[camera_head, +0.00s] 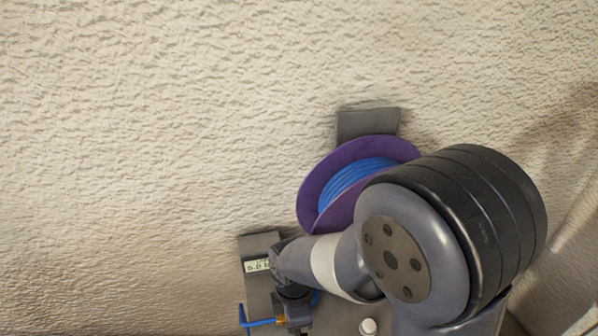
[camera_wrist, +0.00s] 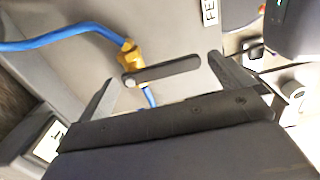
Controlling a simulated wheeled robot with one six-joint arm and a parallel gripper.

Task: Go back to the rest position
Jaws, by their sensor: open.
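My gripper (camera_wrist: 162,68) is open in the wrist view, its two fingers spread wide. A brass valve (camera_wrist: 130,58) with a dark grey lever (camera_wrist: 170,70) shows between and beyond the fingers. The lever lies crosswise, with gaps visible on both sides; I cannot tell its depth from the fingers. A blue tube (camera_wrist: 60,42) runs into the valve from the left, and another blue piece leaves below it. In the head view, my arm covers much of the lower right, and the gripper end is mostly hidden near the blue tube (camera_head: 262,322).
A purple spool (camera_head: 312,192) wound with blue tube stands beside my arm, before a grey block (camera_head: 368,122). A grey unit with a small display (camera_head: 257,266) is left of my wrist. A white knob (camera_head: 368,326) is below my arm. The rough pale surface at left is clear.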

